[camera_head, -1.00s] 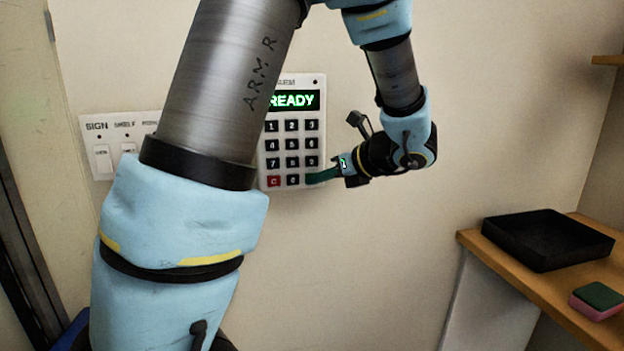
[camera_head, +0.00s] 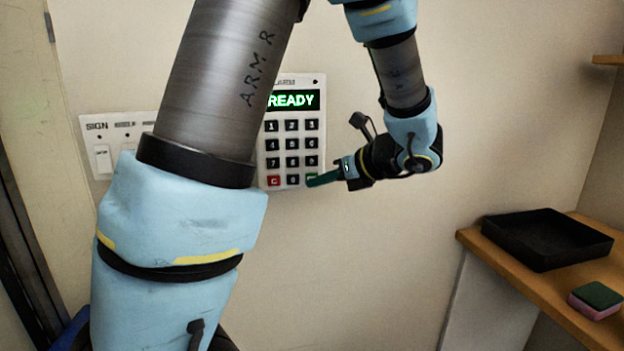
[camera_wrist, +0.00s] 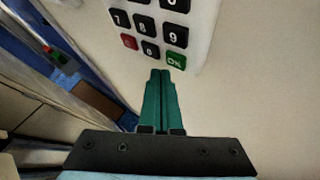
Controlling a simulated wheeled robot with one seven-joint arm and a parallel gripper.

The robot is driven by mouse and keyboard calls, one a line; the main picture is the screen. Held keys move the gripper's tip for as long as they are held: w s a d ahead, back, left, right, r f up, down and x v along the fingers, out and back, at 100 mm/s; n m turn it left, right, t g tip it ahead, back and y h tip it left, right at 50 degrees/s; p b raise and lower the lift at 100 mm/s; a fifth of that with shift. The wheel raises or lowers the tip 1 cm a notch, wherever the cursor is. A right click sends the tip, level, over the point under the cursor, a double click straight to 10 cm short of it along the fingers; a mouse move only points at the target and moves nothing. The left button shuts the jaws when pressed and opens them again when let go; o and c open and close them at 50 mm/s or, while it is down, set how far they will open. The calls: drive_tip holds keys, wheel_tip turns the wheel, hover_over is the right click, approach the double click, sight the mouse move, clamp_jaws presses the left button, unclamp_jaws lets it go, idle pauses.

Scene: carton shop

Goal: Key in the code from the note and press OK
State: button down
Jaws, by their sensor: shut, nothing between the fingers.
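The white alarm keypad (camera_head: 320,150) is on the wall, its left part hidden behind my arm in the head view. Its display (camera_head: 295,100) reads READY in green. In the wrist view the keypad (camera_wrist: 205,22) shows dark number keys, a red key (camera_wrist: 129,42) and the green OK key (camera_wrist: 176,60). My gripper (camera_head: 310,182) has green fingers, shut and empty. In the wrist view its fingertips (camera_wrist: 160,73) are just below and left of the OK key; I cannot tell whether they touch the panel. No note with a code is visible.
A white switch panel (camera_head: 103,160) labelled SIGN is left of the keypad, partly behind my arm. A wooden shelf (camera_head: 470,237) at right holds a black tray (camera_head: 548,262) and a pink and green sponge (camera_head: 597,300). The wall right of the keypad is clear.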

drive_tip(key=s, duration=0.3)
drive_tip(key=s+p, duration=0.1)
drive_tip(key=s, duration=0.1)
drive_tip(key=shift+d, duration=0.35)
drive_tip(key=shift+a, duration=0.1)
drive_tip(key=s+a+f+n+g+h, duration=0.2)
drive_tip(key=a+n, duration=0.5)
drive_tip(key=n, duration=0.7)
drive_tip(key=s+a+f+n+g+h, duration=0.3)
drive_tip(key=a+f+n+g+h, duration=0.2)
drive_tip(key=n, duration=0.9)
wheel_tip(320, 180, down, 3)
drive_tip(key=shift+s+a+f+n+h, duration=0.1)
drive_tip(key=shift+s+a+n+h, duration=0.2)
drive_tip(key=shift+a+h, duration=0.65)
drive_tip(key=c, duration=1.6)
unclamp_jaws()
